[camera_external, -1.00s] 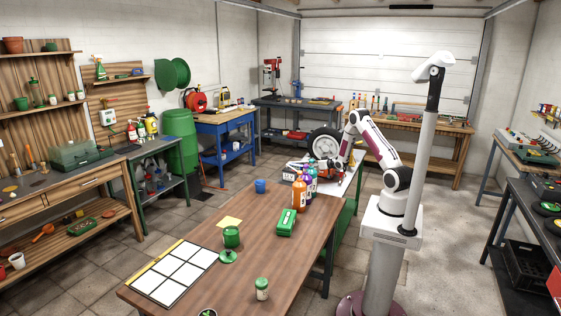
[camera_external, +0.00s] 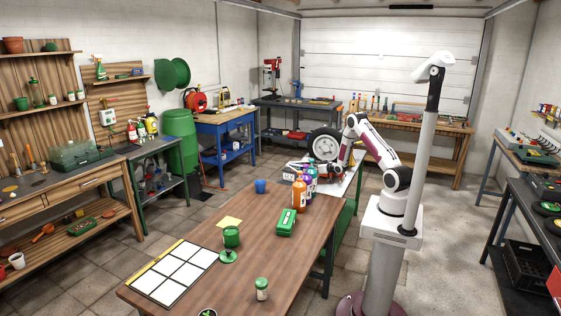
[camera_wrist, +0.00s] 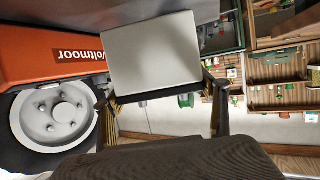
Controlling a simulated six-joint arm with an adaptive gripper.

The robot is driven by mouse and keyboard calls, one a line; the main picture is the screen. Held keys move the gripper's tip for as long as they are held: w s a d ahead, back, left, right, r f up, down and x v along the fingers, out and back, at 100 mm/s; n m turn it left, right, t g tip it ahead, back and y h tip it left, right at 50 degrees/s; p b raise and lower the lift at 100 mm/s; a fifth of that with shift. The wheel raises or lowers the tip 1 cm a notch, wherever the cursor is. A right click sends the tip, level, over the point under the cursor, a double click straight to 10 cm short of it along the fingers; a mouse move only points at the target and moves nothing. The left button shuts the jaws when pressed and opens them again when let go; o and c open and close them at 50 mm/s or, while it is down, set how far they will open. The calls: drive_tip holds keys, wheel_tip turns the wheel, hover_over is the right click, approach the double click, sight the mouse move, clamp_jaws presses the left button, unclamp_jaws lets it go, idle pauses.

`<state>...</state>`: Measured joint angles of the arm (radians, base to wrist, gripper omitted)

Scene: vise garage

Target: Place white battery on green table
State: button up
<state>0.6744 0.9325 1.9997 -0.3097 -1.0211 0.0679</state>
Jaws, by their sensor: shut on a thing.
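In the wrist view, a pale white block, which looks like the white battery (camera_wrist: 153,50), is between the two fingers of my gripper (camera_wrist: 163,100). The gripper is shut on it, and a broad pale face of the block shows. In the external view, my gripper (camera_external: 322,172) is low over the far end of the work surfaces, behind the bottles; the battery is too small to make out there. A table with green sides (camera_external: 345,222) and a light top stands beneath the arm. Another green-framed table (camera_external: 150,147) stands at the left by the barrel.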

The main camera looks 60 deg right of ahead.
drive_tip(key=shift+w+f, duration=0.1)
drive_tip(key=shift+f, duration=1.55)
drive_tip(key=shift+f, duration=0.7)
drive_tip(key=o, duration=2.1)
drive_tip(key=shift+f, duration=0.25)
drive_tip(key=shift+s+a+r, duration=0.1)
drive_tip(key=shift+s, duration=0.15)
drive_tip(key=shift+v, duration=5.8)
drive_tip(key=shift+r, duration=0.1)
